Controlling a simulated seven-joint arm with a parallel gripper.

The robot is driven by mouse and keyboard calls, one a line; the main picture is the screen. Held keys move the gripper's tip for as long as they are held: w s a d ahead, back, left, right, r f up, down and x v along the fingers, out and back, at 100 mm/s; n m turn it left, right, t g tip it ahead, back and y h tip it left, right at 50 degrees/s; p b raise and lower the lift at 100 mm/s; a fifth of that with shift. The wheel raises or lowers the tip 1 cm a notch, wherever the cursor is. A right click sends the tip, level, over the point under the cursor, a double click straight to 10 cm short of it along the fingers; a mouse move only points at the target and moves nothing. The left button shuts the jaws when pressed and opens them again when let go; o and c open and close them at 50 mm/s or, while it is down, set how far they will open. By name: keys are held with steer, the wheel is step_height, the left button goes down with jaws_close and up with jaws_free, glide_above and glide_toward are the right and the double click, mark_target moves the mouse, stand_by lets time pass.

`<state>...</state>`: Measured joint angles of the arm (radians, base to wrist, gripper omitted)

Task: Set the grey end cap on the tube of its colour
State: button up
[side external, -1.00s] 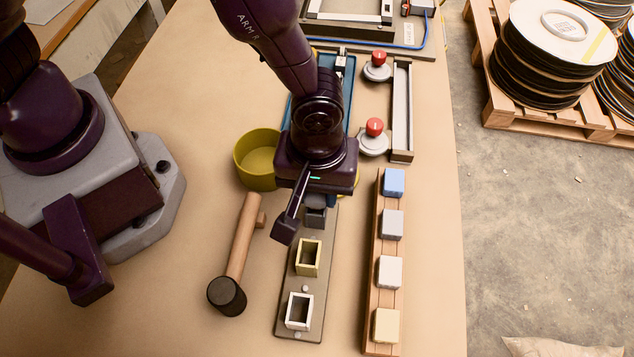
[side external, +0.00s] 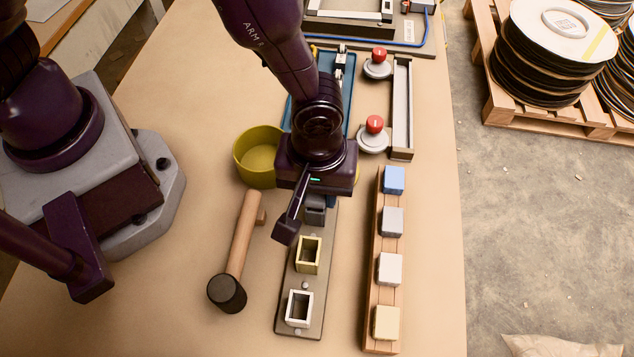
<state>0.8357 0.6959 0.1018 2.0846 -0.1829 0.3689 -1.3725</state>
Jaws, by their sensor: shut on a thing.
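My gripper (side external: 300,222) is low over the base plate (side external: 283,290), beside the third tube position from the front. One dark finger shows; the other is hidden. It is shut on a dark grey piece (side external: 315,204), which looks like the grey end cap, partly covered by my gripper. The piece is at the grey tube's place in the row; I cannot tell cap from tube there, or whether they touch. A yellow tube (side external: 308,254) and a white tube (side external: 299,308) stand open in front of it. Anything farther back on the plate is hidden.
A wooden rack (side external: 371,310) on the right holds blue, pale grey, white and cream blocks. A mallet (side external: 238,240) lies left of the plate. A yellow bowl (side external: 257,155) stands behind it. Two red-topped knobs (side external: 374,124) stand at the back.

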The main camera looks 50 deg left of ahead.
steer(key=o, duration=1.1)
steer(key=shift+r, duration=3.5)
